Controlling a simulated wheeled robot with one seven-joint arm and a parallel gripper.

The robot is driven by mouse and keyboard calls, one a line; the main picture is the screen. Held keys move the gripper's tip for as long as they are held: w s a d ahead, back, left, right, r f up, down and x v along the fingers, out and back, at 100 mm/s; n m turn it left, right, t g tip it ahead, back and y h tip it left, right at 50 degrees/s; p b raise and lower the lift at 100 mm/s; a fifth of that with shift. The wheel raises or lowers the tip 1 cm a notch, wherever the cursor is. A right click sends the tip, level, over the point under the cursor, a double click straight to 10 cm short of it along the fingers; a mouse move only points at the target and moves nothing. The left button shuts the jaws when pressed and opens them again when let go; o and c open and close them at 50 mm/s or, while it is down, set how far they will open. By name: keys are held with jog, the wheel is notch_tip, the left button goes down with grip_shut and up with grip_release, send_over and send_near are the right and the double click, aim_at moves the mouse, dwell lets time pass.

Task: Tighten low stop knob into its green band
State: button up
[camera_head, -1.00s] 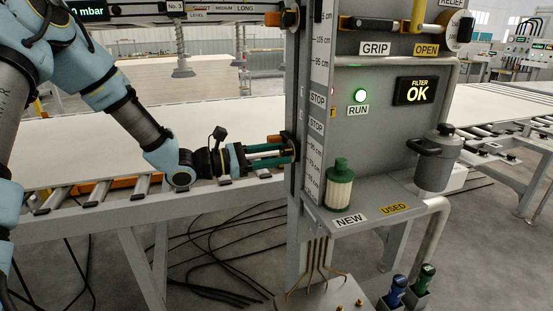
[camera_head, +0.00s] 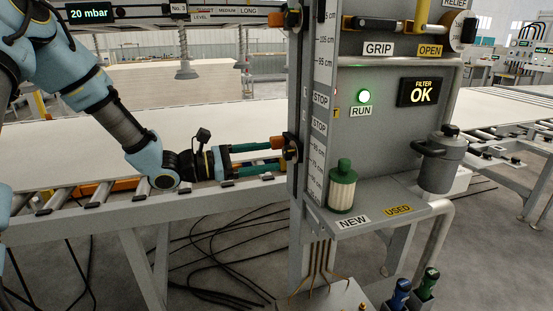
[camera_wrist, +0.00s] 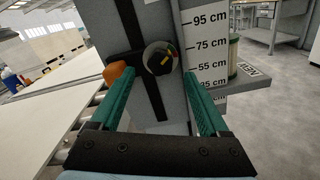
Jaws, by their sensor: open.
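In the head view my gripper (camera_head: 279,155) reaches the post from the left, fingertips near the knob. Whether they touch it is not clear.
The grey post (camera_head: 300,215) carries a height scale (camera_wrist: 208,48). Another orange stop (camera_head: 276,19) sits higher. A shelf (camera_head: 375,222) with a green-capped filter (camera_head: 342,186) and a grey canister (camera_head: 440,165) stands right. A roller conveyor (camera_head: 70,203) runs below my arm.

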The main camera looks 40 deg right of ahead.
jog(key=b+v, duration=0.1)
jog(key=v, duration=0.5)
jog(key=shift+a, duration=0.4)
jog(key=shift+w, duration=0.15)
